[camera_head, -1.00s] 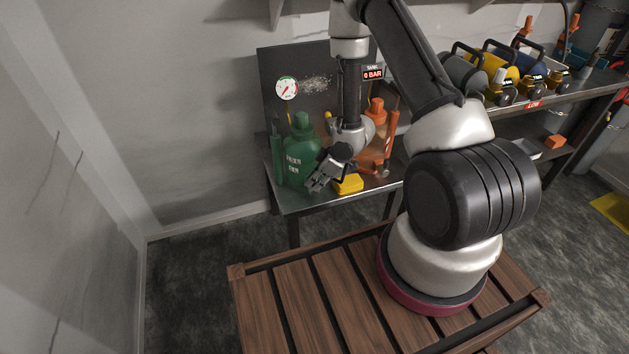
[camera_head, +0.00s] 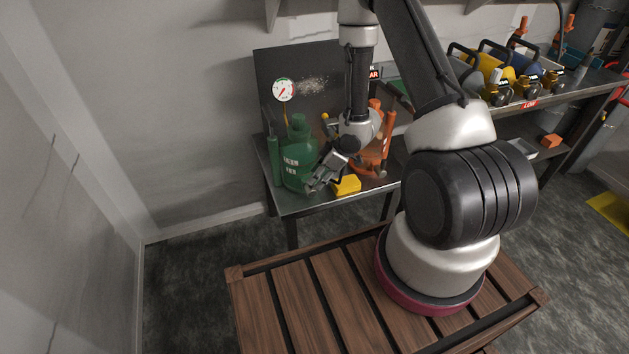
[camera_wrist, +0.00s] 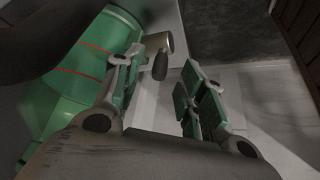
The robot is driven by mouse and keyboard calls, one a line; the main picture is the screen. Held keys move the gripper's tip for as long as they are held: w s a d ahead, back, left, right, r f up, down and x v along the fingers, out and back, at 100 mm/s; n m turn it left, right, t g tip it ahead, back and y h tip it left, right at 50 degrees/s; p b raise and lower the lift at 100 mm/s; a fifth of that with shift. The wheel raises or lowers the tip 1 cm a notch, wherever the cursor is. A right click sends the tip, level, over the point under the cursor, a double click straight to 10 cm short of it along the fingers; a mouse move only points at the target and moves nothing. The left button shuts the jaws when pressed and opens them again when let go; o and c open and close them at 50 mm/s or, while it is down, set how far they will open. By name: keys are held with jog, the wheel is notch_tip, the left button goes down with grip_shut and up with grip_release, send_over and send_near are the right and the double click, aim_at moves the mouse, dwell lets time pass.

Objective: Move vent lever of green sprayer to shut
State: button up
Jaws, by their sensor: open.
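The green sprayer (camera_head: 296,164) stands upright at the left of the metal bench, with white label patches on its side. In the wrist view its green body (camera_wrist: 85,65), marked with thin red lines, fills the left side. A tan stub with a dark grey lever-like tip (camera_wrist: 160,64) sticks out beside it; I cannot tell its vent position. My gripper (camera_head: 322,177) is at the sprayer's lower right side. In the wrist view my gripper (camera_wrist: 163,82) is open, with the dark tip appearing between its fingers. Contact cannot be told.
A yellow block (camera_head: 347,185) sits on the metal bench (camera_head: 310,204) just right of my gripper. An orange sprayer (camera_head: 374,160) stands behind my arm. A dark panel with a round gauge (camera_head: 283,90) rises behind. The bench's front edge is close.

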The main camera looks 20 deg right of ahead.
jog(key=v, duration=0.8)
jog(key=shift+r, duration=0.25)
jog(key=shift+s+d, duration=0.1)
jog(key=shift+s, duration=0.05)
jog(key=s+d+f+m+g+h, duration=0.25)
jog(key=s+d, duration=0.25)
jog(key=d, duration=0.3)
jog(key=s+d+r+m+g+h, duration=0.2)
jog(key=s+d+r+m+h, duration=0.35)
jog(key=r, duration=0.55)
jog(key=s+a+r+m+t+y, duration=0.1)
jog(key=s+r, duration=0.3)
jog(key=r, duration=0.5)
jog(key=s+a+r+m+t+y, duration=0.1)
jog(key=s+a+r, duration=0.3)
jog(key=r, duration=0.5)
jog(key=s+a+r+m+t+y, duration=0.1)
jog(key=s+a+r+t, duration=0.2)
jog(key=r, duration=0.6)
jog(key=shift+s+r+t, duration=0.35)
jog(key=shift+s+r, duration=0.05)
jog(key=shift+s, duration=0.3)
